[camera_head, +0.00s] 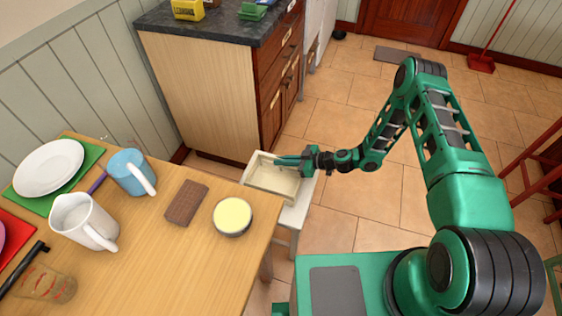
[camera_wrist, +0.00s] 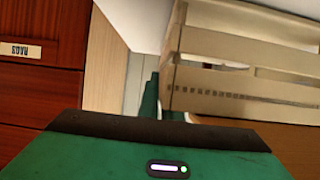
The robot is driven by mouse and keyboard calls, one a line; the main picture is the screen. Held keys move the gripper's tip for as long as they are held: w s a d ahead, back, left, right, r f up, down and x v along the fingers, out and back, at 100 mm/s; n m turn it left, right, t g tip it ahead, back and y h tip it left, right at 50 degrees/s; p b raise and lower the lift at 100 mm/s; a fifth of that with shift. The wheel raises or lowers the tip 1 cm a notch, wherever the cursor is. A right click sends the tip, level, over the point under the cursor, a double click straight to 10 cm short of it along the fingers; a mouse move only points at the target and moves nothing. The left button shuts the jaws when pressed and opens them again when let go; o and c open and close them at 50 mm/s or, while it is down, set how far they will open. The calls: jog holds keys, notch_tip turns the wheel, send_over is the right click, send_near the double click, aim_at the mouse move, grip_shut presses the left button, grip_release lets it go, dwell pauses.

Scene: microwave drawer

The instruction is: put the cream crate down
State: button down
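The cream crate (camera_head: 262,189) is a shallow, open-topped box at the right edge of the wooden table in the head view, over a small white stool. It looks empty. In the wrist view its slatted side (camera_wrist: 240,82) fills the upper right. My gripper (camera_head: 287,160) reaches in from the right at the crate's back wall, and its fingers look closed on that wall. In the wrist view the green fingertips (camera_wrist: 152,97) show at the crate's left end, partly hidden by the gripper body. I cannot tell whether the crate's underside touches the stool.
The white stool (camera_head: 295,214) stands beside the wooden table (camera_head: 165,255). The table holds a round cream-topped tin (camera_head: 232,216), a brown block (camera_head: 186,203), a blue mug (camera_head: 129,171) and a white jug (camera_head: 83,219). A dark-topped cabinet (camera_head: 205,90) stands behind. Tiled floor (camera_head: 375,215) lies open on the right.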

jog(key=c, duration=2)
grip_release()
jog(key=v, duration=1.2)
jog(key=shift+f, duration=0.1)
